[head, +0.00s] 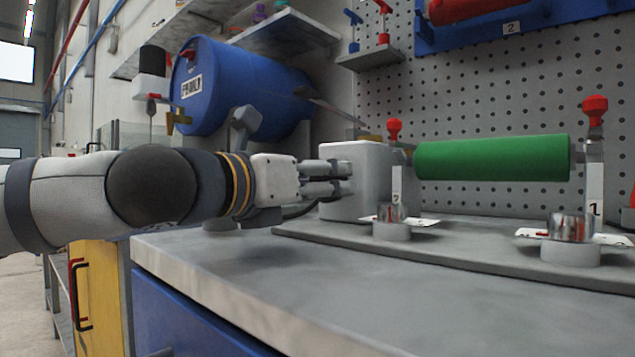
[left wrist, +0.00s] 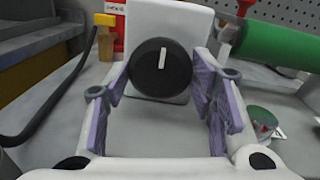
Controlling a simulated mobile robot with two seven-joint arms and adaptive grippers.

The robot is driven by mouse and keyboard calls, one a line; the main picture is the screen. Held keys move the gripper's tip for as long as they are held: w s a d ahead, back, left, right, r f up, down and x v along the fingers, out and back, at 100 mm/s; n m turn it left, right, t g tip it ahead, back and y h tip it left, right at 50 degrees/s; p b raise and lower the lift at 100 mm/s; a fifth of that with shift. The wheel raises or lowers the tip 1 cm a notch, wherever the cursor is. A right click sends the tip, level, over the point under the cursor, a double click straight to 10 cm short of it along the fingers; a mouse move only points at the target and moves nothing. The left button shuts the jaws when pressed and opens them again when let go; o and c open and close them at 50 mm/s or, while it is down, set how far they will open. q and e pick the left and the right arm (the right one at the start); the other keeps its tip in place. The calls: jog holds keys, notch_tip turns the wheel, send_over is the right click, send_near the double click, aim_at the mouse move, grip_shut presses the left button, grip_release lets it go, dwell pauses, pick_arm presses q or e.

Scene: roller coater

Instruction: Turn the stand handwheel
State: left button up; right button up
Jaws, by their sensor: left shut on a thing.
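A grey box-shaped stand (head: 362,160) sits on the bench at the end of the green roller (head: 490,158). In the left wrist view the stand (left wrist: 190,30) carries a round black handwheel (left wrist: 161,68) with a white bar mark, nearly upright. My left gripper (head: 346,178) reaches in from the left to the stand's left side. In the left wrist view my left gripper (left wrist: 163,74) has one purple-padded finger on each side of the handwheel and is shut on it. The fingers hide the handwheel in the head view. My right gripper is not in view.
A grey bench top (head: 250,262) runs along the front, with clear room at its front left. A blue drum (head: 240,92) lies behind my left arm. In the left wrist view a black cable (left wrist: 75,75) curves at left.

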pick_arm(q)
jog(key=shift+m, duration=0.3)
jog(key=m+p, duration=0.1)
jog(key=m, duration=0.1)
jog(key=shift+r+m+p, duration=0.1)
jog(key=shift+m+p, duration=0.2)
jog(key=shift+m, duration=0.1)
jog(key=shift+m+p, duration=0.6)
jog(key=shift+m, duration=1.2)
jog(key=o, duration=1.1)
jog(key=v, duration=1.2)
jog(key=shift+a+f, duration=0.1)
jog(key=shift+f, duration=0.3)
